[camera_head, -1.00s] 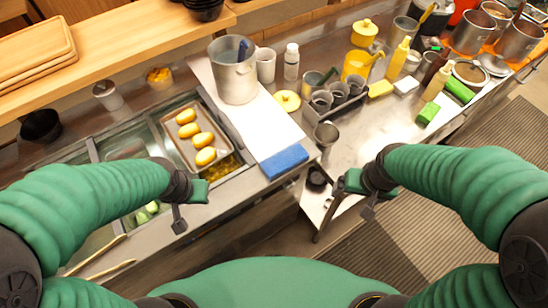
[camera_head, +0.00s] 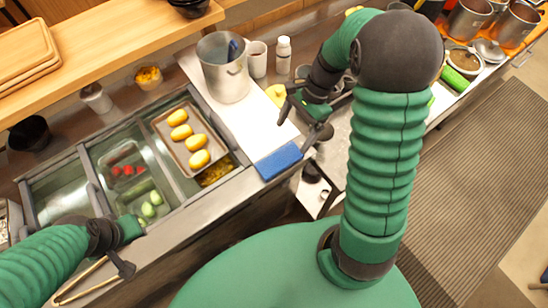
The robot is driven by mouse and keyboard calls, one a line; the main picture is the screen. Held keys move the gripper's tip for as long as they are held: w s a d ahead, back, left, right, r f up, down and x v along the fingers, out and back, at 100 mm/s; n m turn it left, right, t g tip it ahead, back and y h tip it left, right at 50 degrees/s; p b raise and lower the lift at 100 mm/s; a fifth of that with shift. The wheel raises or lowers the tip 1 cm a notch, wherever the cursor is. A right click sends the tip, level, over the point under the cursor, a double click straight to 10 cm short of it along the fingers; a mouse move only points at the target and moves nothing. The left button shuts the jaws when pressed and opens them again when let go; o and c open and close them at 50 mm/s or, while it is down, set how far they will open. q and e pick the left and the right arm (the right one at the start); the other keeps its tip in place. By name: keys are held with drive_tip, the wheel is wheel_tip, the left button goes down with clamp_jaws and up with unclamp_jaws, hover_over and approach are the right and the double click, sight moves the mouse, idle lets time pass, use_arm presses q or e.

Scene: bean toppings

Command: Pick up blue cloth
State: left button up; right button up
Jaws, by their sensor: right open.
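The blue cloth (camera_head: 279,161) lies folded flat at the front end of the white board (camera_head: 238,117), by the counter's front edge. My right gripper (camera_head: 283,111) is open and empty. It is above the right side of the white board, farther back than the cloth and apart from it. My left gripper (camera_head: 128,250) is at the lower left, in front of the counter edge near the tongs, well away from the cloth. I cannot tell whether its fingers are open or shut.
A metal pot (camera_head: 224,75) stands on the board's far end. A tray with yellow potato-like items (camera_head: 181,158) sits left of the board, over sunken food containers (camera_head: 126,170). Wooden tongs (camera_head: 85,283) lie at the front left. My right arm hides much of the right counter.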

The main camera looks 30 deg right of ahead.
hover_over(280, 158)
drive_tip(key=d, duration=0.2)
wheel_tip(280, 158, down, 6)
drive_tip(key=shift+a+r, duration=0.1)
drive_tip(key=shift+r, duration=0.1)
drive_tip(key=x, duration=0.4)
drive_tip(key=p+x, duration=0.1)
drive_tip(key=x, duration=0.1)
drive_tip(key=shift+w+d+f, duration=0.15)
drive_tip(key=shift+w+d, duration=0.05)
drive_tip(key=shift+d, duration=0.2)
drive_tip(key=c, duration=1.6)
